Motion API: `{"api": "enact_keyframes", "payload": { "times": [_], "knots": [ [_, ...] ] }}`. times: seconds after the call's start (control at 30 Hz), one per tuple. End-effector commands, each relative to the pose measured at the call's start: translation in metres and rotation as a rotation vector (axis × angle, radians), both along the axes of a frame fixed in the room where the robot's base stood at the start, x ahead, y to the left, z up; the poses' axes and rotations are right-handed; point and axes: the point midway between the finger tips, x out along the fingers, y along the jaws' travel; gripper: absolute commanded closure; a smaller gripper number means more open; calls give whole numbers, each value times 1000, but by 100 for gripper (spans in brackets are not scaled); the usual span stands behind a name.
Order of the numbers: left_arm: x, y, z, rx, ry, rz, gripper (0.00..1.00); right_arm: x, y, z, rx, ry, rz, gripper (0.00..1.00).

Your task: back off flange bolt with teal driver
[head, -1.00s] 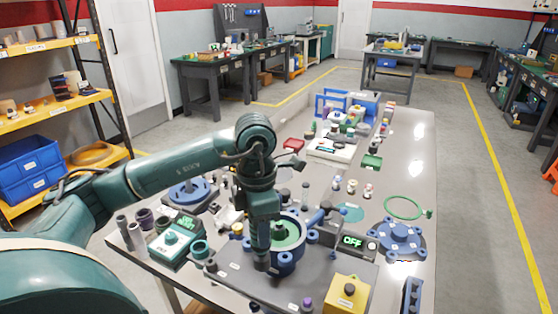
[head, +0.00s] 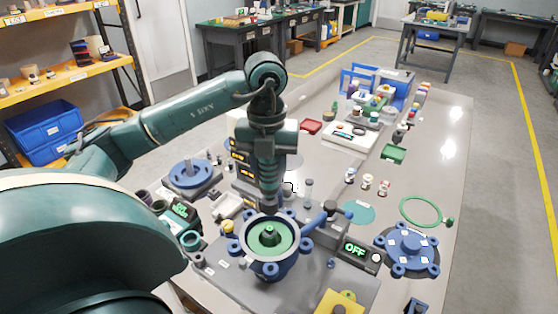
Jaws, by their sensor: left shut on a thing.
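A blue round flange housing (head: 268,270) with a green centre (head: 268,237) sits on a grey base plate at the front middle of the table. Blue lugs stand around its rim; I cannot tell which one holds the flange bolt. My left gripper (head: 268,188) points straight down just behind the housing, apart from its green centre. It is shut on a slim teal, ribbed thing, apparently the teal driver (head: 268,172); the jaws and arm hide much of it. My right gripper is not in view.
A lit OFF display (head: 356,250) stands right of the housing. A second blue flange (head: 408,246) and a green ring (head: 421,211) lie farther right. Small parts crowd the left; bare table lies at the right.

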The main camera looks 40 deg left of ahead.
Motion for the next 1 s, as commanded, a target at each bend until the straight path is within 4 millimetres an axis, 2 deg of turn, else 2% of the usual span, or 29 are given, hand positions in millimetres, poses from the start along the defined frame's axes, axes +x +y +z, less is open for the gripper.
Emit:
{"api": "enact_keyframes", "payload": {
  "times": [0.33,0.6,1.0],
  "knots": [
    [0,0,-26,-1,-3,-1,91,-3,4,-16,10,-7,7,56],
    [0,0,-47,-1,-3,-1,91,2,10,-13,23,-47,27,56],
    [0,0,-48,0,-4,-2,91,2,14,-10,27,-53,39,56]
  ]
}}
